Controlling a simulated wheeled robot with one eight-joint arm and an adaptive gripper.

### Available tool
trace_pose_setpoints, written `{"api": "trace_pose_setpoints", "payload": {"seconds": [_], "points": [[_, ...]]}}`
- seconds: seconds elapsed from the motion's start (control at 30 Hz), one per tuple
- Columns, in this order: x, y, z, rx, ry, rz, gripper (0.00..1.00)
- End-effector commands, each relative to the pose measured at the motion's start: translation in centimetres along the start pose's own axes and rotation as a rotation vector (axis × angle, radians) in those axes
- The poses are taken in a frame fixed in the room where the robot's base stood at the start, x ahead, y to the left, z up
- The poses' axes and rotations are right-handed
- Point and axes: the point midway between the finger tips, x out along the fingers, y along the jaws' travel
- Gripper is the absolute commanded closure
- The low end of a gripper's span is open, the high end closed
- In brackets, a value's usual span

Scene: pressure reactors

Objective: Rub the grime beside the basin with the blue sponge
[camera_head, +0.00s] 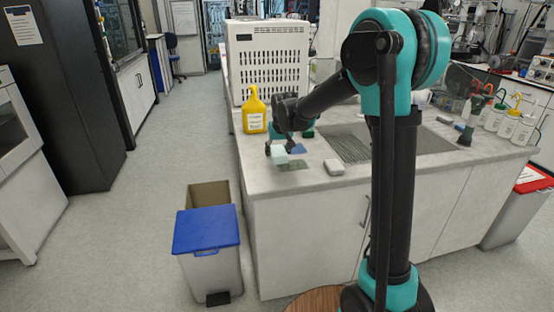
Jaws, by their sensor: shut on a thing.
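My gripper (277,149) is over the counter's near left corner, pointing down, shut on a pale blue block that looks like the blue sponge (280,156). The grime (293,165) is a dull grey-green patch on the countertop, just right of and below the sponge in the picture. Whether the sponge touches the counter or the patch's edge I cannot tell. The basin (415,140) is sunk in the counter to the right, partly hidden behind my arm, with a ribbed drain area (348,146) at its left.
A flat darker blue piece (298,148) lies just behind the grime. A whitish block (334,168) lies to the right near the front edge. A yellow bottle (254,110) stands behind my gripper. A blue-lidded bin (207,230) stands on the floor left of the counter.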

Motion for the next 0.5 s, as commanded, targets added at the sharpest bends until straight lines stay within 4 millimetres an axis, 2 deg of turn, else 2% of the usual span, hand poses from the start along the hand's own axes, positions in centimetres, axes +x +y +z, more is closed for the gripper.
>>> {"api": "trace_pose_setpoints", "payload": {"seconds": [0.3,0.5], "points": [[-2.5,0.5,-1.6,0.002,0.0,0.001,0.75],[-3.4,0.7,-2.2,0.002,0.0,0.001,0.75]]}}
